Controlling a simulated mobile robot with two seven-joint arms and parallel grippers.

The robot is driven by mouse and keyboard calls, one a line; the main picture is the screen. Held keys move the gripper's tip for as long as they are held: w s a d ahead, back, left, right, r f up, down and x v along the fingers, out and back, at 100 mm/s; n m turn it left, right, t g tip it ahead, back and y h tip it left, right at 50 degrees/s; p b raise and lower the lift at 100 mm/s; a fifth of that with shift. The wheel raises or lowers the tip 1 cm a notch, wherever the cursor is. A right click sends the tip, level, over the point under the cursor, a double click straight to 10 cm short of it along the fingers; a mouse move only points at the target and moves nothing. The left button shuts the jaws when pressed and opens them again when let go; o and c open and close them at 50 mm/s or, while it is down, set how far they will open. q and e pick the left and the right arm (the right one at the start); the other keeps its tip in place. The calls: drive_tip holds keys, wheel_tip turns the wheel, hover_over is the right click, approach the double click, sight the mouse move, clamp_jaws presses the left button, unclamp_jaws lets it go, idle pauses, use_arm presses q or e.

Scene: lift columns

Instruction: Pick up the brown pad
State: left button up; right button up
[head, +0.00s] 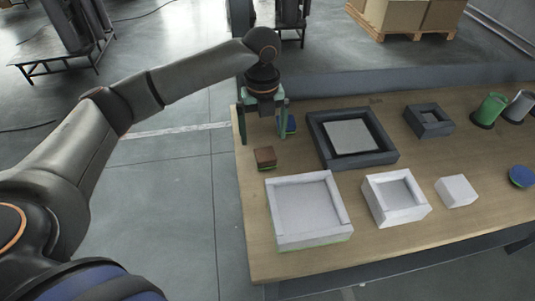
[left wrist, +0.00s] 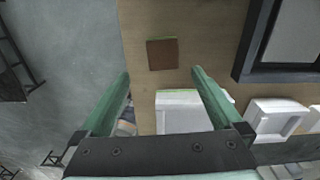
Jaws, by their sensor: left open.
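The brown pad (head: 265,158) is a small square block lying flat on the wooden table, close to its left edge. It also shows in the left wrist view (left wrist: 162,54), at the top and just beyond the fingertips. My left gripper (head: 262,140) has green fingers, is open and points down near the pad. Its fingers (left wrist: 161,73) stand wide apart with nothing between them, and the pad looks narrower than the gap. I cannot tell the exact height of the fingertips above the table. My right gripper is not in view.
A dark tray with a grey panel (head: 393,153) lies right of the gripper. A large white tray (head: 345,228), a smaller white tray (head: 399,216) and a white block (head: 456,190) stand in front. A blue piece (head: 290,124) is partly hidden behind my gripper. Green and grey cups stand far right.

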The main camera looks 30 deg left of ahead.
sight(265, 154)
use_arm(q)
wheel_tip(265, 154, down, 3)
drive_tip(key=shift+r, duration=0.1)
drive_tip(key=shift+w+f, duration=0.15)
drive_tip(key=shift+f, duration=1.35)
drive_tip(key=shift+w+f, duration=0.15)
drive_tip(key=shift+f, duration=1.35)
drive_tip(key=shift+c, duration=0.4)
drive_tip(key=c, duration=1.3)
drive_tip(key=shift+r, duration=0.1)
